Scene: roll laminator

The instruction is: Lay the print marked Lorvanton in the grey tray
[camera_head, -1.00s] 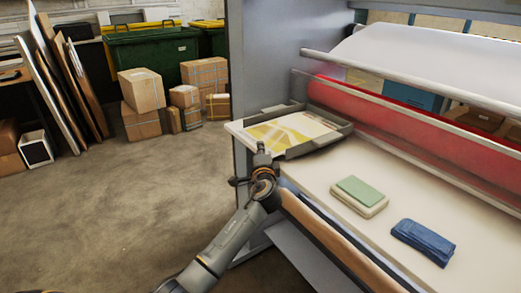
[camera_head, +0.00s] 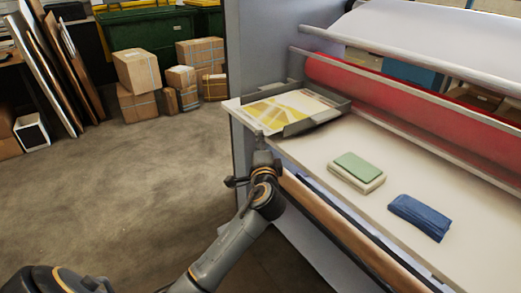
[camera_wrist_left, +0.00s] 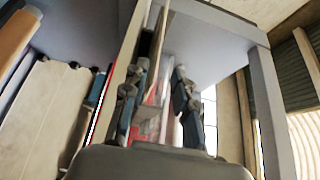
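A print with a yellow and white pattern (camera_head: 288,106) lies in the grey tray (camera_head: 318,120) at the left end of the laminator's table. Its marking is too small to read. My right gripper is not in view.
A green pad on a cream block (camera_head: 358,170) and a folded blue cloth (camera_head: 420,216) lie on the table (camera_head: 310,165). The red roller (camera_head: 400,98) runs behind them. Cardboard boxes (camera_head: 137,72) and leaning boards (camera_head: 55,65) stand at the back left. The floor between is clear.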

